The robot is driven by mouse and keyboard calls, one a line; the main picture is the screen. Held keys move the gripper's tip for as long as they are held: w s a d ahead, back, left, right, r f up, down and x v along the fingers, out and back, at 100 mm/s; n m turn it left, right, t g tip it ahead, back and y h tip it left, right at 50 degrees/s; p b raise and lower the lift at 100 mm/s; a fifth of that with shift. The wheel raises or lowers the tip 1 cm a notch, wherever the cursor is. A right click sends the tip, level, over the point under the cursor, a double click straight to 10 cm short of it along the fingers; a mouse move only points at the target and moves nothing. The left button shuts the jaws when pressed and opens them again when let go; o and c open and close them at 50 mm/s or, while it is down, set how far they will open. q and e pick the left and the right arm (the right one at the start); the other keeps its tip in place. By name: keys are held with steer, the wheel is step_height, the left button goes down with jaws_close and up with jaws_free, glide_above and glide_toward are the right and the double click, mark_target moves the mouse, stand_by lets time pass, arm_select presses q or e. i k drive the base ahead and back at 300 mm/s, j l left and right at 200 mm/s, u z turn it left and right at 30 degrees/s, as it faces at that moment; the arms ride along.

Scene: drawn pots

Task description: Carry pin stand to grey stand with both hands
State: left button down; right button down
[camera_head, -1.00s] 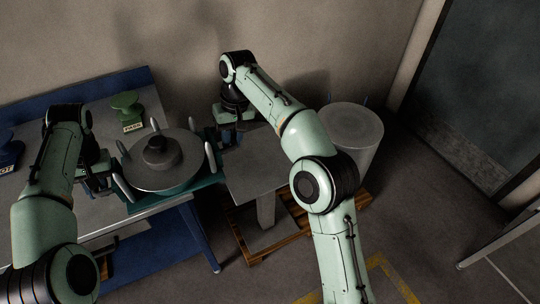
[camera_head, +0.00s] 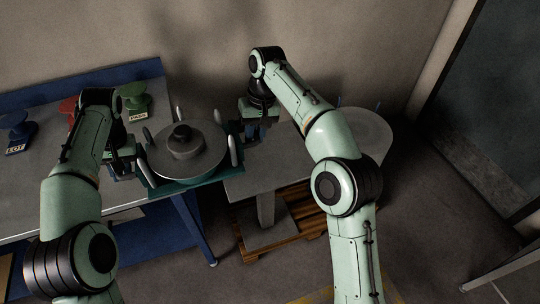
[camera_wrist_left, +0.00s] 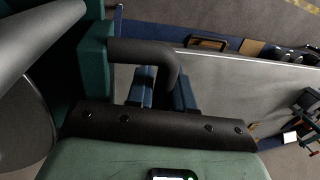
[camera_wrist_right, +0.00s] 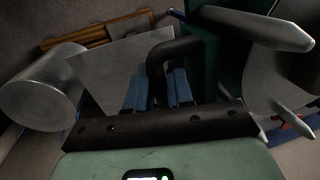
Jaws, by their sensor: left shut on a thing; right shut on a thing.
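The pin stand (camera_head: 205,180) has a teal base, upright grey pins and a grey disc (camera_head: 205,160) with a dark knob. It looks about level, spanning the table's right end and overlapping the grey stand's left edge in the head view. The grey stand (camera_head: 290,168) is a flat square top on a column; it also shows in the right wrist view (camera_wrist_right: 105,70). My left gripper (camera_wrist_left: 160,92) is shut on the dark handle (camera_wrist_left: 145,50) at one side of the pin stand. My right gripper (camera_wrist_right: 158,90) is shut on the opposite handle (camera_wrist_right: 172,48). Clearance beneath the base is hidden.
A grey table (camera_head: 50,185) with a blue back edge is at left, bearing blue (camera_head: 18,128), red (camera_head: 68,106) and green (camera_head: 134,98) labelled pieces. A wooden pallet (camera_head: 275,235) lies under the grey stand. A pale drum (camera_head: 370,130) stands right of it.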

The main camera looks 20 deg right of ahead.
mark_target(267, 160)
steer(key=k+l, duration=0.1)
steer(key=l, duration=0.55)
steer(key=k+l, duration=0.1)
steer(key=l, duration=0.55)
